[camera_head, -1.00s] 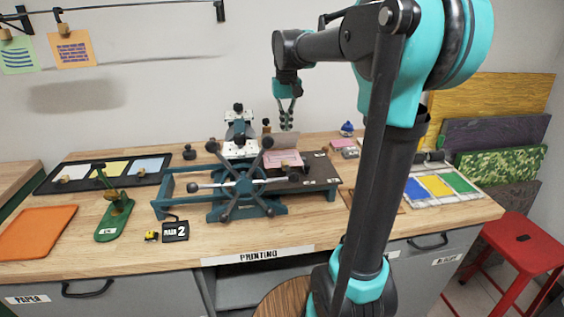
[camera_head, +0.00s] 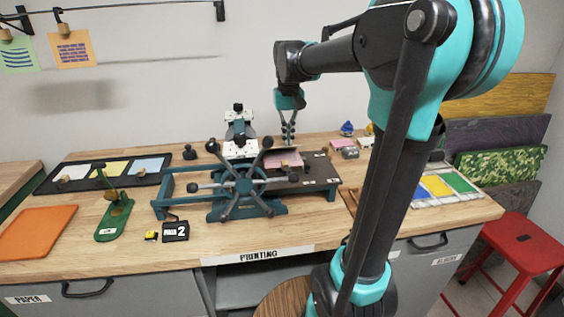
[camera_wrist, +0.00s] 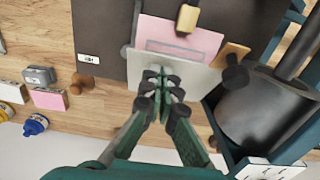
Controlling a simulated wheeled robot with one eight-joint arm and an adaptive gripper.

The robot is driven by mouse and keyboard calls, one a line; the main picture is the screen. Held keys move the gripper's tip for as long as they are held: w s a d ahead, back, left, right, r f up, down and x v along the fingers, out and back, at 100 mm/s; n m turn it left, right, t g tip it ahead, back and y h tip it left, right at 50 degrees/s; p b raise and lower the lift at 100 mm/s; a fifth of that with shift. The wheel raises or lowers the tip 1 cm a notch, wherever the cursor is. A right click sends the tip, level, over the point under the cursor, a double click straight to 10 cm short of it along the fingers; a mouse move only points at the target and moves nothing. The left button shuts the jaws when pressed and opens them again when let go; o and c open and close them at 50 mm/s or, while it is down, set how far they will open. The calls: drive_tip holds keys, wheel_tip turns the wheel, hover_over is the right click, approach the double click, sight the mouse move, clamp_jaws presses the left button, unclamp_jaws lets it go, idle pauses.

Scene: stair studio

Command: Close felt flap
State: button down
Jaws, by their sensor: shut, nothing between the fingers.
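The felt flap is the light grey panel (camera_head: 278,151) over the dark bed (camera_head: 320,172) of the printing press (camera_head: 240,188). It leans forward above a pink sheet (camera_head: 291,163), partly covering it. In the wrist view the flap (camera_wrist: 198,79) shows as a pale grey strip beside the pink sheet (camera_wrist: 175,38). My gripper (camera_head: 289,141) is at the flap's back side, with shut, empty fingertips. In the wrist view the fingertips (camera_wrist: 163,75) overlap the flap; whether they touch it is hard to tell.
A dark roller (camera_wrist: 262,110) stands close to the gripper in the wrist view. The spoked wheel (camera_head: 245,185) is in front of the press. Small pink and grey blocks (camera_head: 345,146) and a blue item (camera_head: 347,128) lie right of the bed.

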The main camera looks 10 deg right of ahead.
drive_tip(key=shift+s+f, duration=0.5)
drive_tip(key=shift+f, duration=0.15)
drive_tip(key=shift+s+f, duration=0.35)
drive_tip(key=shift+f, duration=0.5)
drive_tip(key=shift+s+f, duration=0.3)
drive_tip(key=shift+f, duration=0.5)
drive_tip(key=shift+r, duration=0.1)
drive_tip(key=shift+w+r, duration=0.15)
drive_tip(key=shift+r, duration=3.3)
